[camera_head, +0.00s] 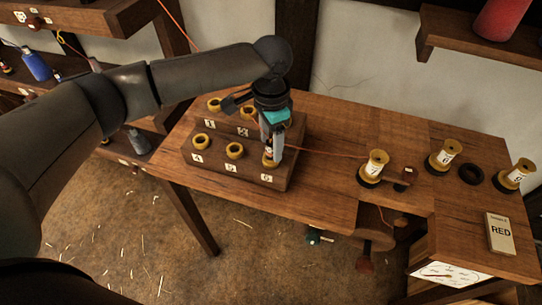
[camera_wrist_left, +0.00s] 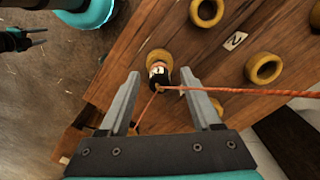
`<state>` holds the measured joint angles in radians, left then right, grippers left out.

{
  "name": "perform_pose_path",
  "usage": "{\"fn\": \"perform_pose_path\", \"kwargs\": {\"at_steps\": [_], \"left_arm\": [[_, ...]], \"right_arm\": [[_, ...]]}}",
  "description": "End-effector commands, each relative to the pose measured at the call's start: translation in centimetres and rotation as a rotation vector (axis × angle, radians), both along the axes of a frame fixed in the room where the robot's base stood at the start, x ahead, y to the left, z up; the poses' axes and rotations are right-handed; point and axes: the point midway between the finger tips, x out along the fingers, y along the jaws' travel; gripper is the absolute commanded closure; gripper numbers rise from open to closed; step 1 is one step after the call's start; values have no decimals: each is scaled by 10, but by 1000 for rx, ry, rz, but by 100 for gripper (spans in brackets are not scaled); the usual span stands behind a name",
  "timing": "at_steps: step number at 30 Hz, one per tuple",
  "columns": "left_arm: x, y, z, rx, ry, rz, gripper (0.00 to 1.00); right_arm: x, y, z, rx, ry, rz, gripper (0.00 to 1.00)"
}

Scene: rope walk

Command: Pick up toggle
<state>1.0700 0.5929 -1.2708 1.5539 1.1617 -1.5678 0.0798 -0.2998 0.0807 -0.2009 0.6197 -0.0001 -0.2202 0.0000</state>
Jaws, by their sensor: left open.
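The toggle (camera_wrist_left: 158,74) is a small piece with a pale band and a dark end, standing in a yellow ring at the place marked 6 of the wooden block (camera_head: 222,170). An orange cord (camera_wrist_left: 250,92) is tied at its dark end. In the head view the toggle is mostly hidden by my left gripper (camera_head: 272,148), which points down over place 6. In the left wrist view the gripper (camera_wrist_left: 165,88) is open, with its two fingers apart on either side of the toggle's dark end and the cord. I cannot tell whether they touch it.
Other yellow rings (camera_head: 235,150) on the block look empty. The orange cord runs right across the table (camera_head: 330,120) to a spool (camera_head: 374,166). Two more spools, a black ring (camera_head: 470,174) and a RED card (camera_head: 500,233) lie further right. A dial (camera_head: 447,273) sits at the front.

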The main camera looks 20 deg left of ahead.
Motion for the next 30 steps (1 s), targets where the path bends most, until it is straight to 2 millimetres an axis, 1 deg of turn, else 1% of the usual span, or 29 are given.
{"fn": "perform_pose_path", "kwargs": {"at_steps": [1,4,7,12,14,27,30], "left_arm": [[-1,0,-9,1,2,0,35],[-1,-1,-18,-1,1,-1,35],[-1,-1,-21,-1,-1,-1,35],[-1,0,-20,-1,-1,-1,35],[-1,0,-20,-1,-1,-1,41],[0,0,-20,-1,-1,-1,90],[0,0,-20,-1,-1,-1,100]], "right_arm": [[0,0,-2,0,0,-1,50],[0,0,-3,0,0,-1,50],[0,0,-3,0,0,-1,50],[0,1,-3,1,0,-2,50],[0,1,-3,1,0,-2,50],[0,1,-3,1,0,-3,50],[0,1,-3,1,0,-2,50]]}}
